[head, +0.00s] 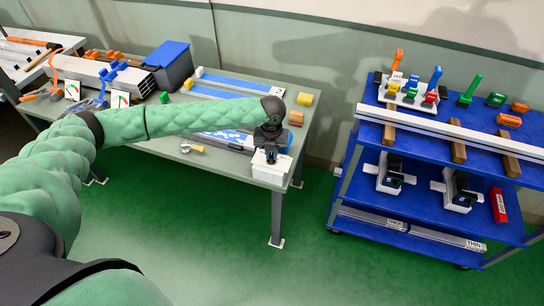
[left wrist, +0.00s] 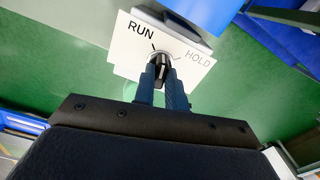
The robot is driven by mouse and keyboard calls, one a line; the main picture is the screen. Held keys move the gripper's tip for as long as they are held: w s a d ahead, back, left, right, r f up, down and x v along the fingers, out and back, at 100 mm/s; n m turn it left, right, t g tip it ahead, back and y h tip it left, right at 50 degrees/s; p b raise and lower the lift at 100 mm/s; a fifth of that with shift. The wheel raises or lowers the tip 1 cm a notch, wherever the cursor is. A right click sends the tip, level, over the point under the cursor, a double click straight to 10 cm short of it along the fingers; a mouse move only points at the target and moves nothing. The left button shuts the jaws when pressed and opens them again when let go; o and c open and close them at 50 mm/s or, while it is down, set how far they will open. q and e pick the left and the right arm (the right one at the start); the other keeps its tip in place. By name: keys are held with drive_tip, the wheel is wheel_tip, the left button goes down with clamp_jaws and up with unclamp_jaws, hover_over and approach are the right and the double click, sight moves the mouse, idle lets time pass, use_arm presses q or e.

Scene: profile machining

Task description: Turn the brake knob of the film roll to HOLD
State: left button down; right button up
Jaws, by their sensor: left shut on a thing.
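The brake knob (left wrist: 161,60) is small and dark and sits on a white plate (left wrist: 126,45) marked RUN on the left and HOLD on the right. My left gripper (left wrist: 163,75) has its two dark fingers shut on the knob. The fingers hide part of it, and I cannot tell exactly which mark it points to. In the head view my left gripper (head: 271,150) is over a white box (head: 270,172) at the right end of the workbench; the knob is too small to make out there. My right gripper is not in view.
A blue shelf cart (head: 420,210) with profiles and tools stands at right. Green floor between them is clear.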

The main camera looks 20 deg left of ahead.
use_arm(q)
drive_tip(key=shift+m, duration=1.4)
drive_tip(key=m, duration=0.3)
drive_tip(key=shift+p, duration=0.4)
drive_tip(key=shift+m, duration=0.8)
drive_tip(key=m, duration=0.3)
drive_tip(key=shift+m, duration=0.4)
drive_tip(key=c, duration=1.9)
unclamp_jaws()
drive_tip(key=o, duration=0.6)
